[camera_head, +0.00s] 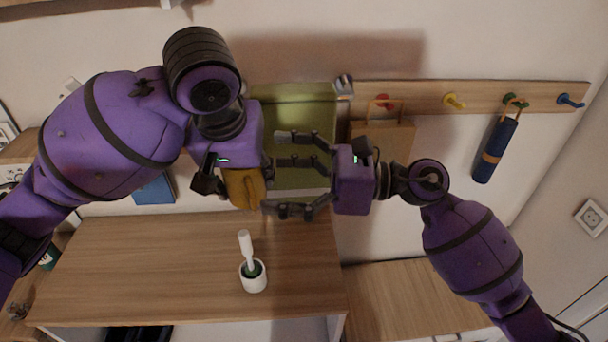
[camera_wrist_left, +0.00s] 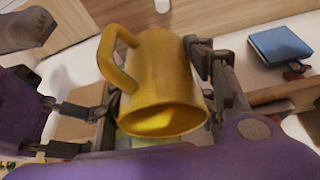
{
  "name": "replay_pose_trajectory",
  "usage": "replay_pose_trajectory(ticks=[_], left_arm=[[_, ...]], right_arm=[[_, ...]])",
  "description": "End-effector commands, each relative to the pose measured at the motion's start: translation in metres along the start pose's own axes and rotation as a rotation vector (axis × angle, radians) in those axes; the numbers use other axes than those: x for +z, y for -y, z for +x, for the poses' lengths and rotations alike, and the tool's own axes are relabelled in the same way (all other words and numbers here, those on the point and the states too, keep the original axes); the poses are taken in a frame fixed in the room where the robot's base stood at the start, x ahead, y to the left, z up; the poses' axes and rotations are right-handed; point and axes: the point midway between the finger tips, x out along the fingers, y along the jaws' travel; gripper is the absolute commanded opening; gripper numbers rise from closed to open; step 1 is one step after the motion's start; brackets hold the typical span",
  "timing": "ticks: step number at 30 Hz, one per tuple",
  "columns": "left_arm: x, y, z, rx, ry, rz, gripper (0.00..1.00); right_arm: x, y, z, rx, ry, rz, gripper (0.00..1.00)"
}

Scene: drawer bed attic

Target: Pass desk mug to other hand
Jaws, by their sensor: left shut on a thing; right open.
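The yellow mug (camera_head: 246,188) is held by my left gripper (camera_head: 238,184) above the back of the wooden desk. In the left wrist view the mug (camera_wrist_left: 160,80) sits between the fingers of my left gripper (camera_wrist_left: 155,100), with its handle toward the upper left and an opening facing the camera. My right gripper (camera_head: 282,174) is open just right of the mug, with its fingers pointing left toward it. It holds nothing. Whether its fingertips touch the mug is unclear.
A wooden desk (camera_head: 150,270) lies below with a white brush holder (camera_head: 253,278) on it. A green panel (camera_head: 300,110) is behind the grippers. A peg rail (camera_head: 480,95) carries a brown bag (camera_head: 385,145) and a blue rolled item (camera_head: 495,150). A blue book (camera_head: 154,189) is at left.

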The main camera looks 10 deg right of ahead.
Motion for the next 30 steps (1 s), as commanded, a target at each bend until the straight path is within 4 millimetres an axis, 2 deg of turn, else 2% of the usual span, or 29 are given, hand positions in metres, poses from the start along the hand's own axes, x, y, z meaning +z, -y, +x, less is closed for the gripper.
replay_pose_trajectory(ticks=[3, 9, 21, 30], left_arm=[[0.0, 0.0, -0.001, 0.0, -0.001, 0.0, 0.19], [0.0, 0.0, -0.001, 0.0, -0.001, 0.0, 0.19], [0.0, 0.0, -0.001, 0.0, -0.001, 0.0, 0.19], [0.0, 0.0, -0.001, 0.0, -0.001, 0.0, 0.19]], right_arm=[[0.002, 0.0, 0.021, 0.001, 0.003, 0.0, 1.0], [0.0, 0.0, 0.042, 0.0, 0.002, 0.002, 1.0], [0.0, 0.0, 0.048, -0.001, 0.001, 0.002, 0.99], [0.0, 0.0, 0.048, -0.001, 0.001, 0.002, 0.59]])
